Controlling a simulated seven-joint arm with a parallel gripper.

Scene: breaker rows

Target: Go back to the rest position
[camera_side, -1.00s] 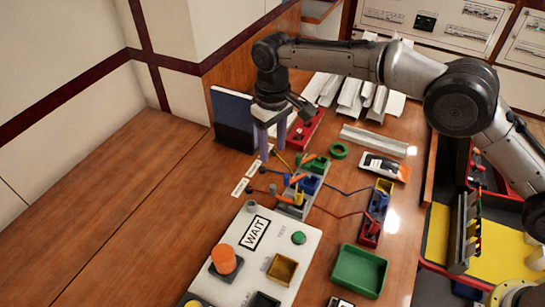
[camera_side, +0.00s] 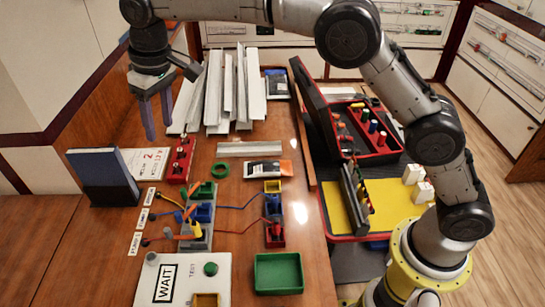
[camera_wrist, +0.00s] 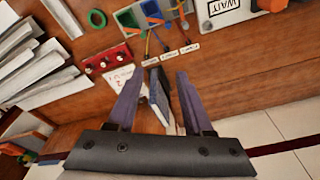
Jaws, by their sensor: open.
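My gripper (camera_side: 158,130) is open and empty, fingers pointing down, high above the back left of the wooden table in the side view. In the wrist view its two purple fingers (camera_wrist: 160,74) are apart with nothing held between them. A breaker row (camera_side: 198,232) with green, blue and yellow blocks on a grey rail stands in the middle of the table. Its blocks also show at the top of the wrist view (camera_wrist: 152,12). A second row (camera_side: 274,215) of yellow, blue and red blocks stands to its right, with blue and red wires running between them.
A dark blue upright panel (camera_side: 105,178) and a red block with knobs (camera_side: 180,160) stand below my gripper. White strips (camera_side: 228,95) lie behind. A WAIT panel (camera_side: 190,268) and green tray (camera_side: 278,273) are at the front. A red-black case (camera_side: 350,125) is at right.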

